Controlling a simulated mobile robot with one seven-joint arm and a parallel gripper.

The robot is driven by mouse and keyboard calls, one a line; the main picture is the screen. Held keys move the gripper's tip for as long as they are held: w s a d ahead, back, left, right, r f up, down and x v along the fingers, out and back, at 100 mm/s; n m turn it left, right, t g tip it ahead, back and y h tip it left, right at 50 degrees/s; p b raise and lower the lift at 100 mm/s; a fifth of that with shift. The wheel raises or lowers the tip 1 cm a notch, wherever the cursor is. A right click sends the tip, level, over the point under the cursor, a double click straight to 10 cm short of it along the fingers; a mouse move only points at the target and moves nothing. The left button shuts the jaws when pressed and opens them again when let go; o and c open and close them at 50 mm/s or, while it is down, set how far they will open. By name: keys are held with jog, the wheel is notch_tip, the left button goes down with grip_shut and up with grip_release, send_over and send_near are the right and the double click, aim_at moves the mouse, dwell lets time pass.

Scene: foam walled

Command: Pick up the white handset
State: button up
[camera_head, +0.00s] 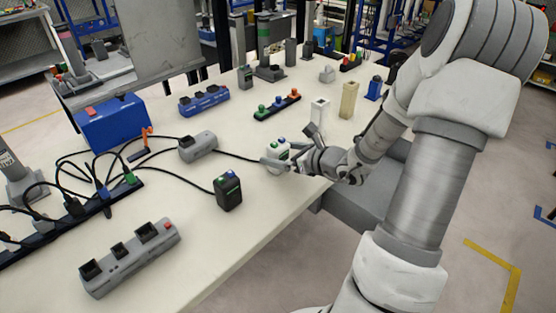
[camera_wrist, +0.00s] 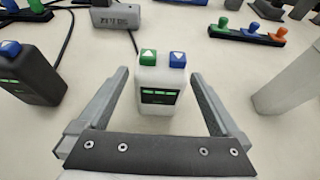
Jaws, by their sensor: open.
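The white handset (camera_wrist: 161,98) stands upright on the table between the two fingers of my gripper (camera_wrist: 160,76) in the wrist view. It has a green and a blue button on top and a dark panel with green lights on its front. The fingers are open, one on each side, with visible gaps to the handset. In the head view the white handset (camera_head: 277,150) is near the table's right edge, partly hidden by my gripper (camera_head: 286,158).
A black handset (camera_head: 228,191) stands to the left, and a grey box (camera_head: 197,146) with a cable lies behind it. A white post (camera_head: 319,113) and a tan post (camera_head: 348,99) stand farther back. A grey charging strip (camera_head: 130,258) lies at the front. The front right table edge is clear.

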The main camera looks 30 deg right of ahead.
jog(key=shift+w+a+f, duration=0.15)
jog(key=shift+w+a, duration=0.05)
jog(key=shift+w, duration=0.25)
jog(key=shift+c, duration=0.2)
jog(key=c, duration=1.5)
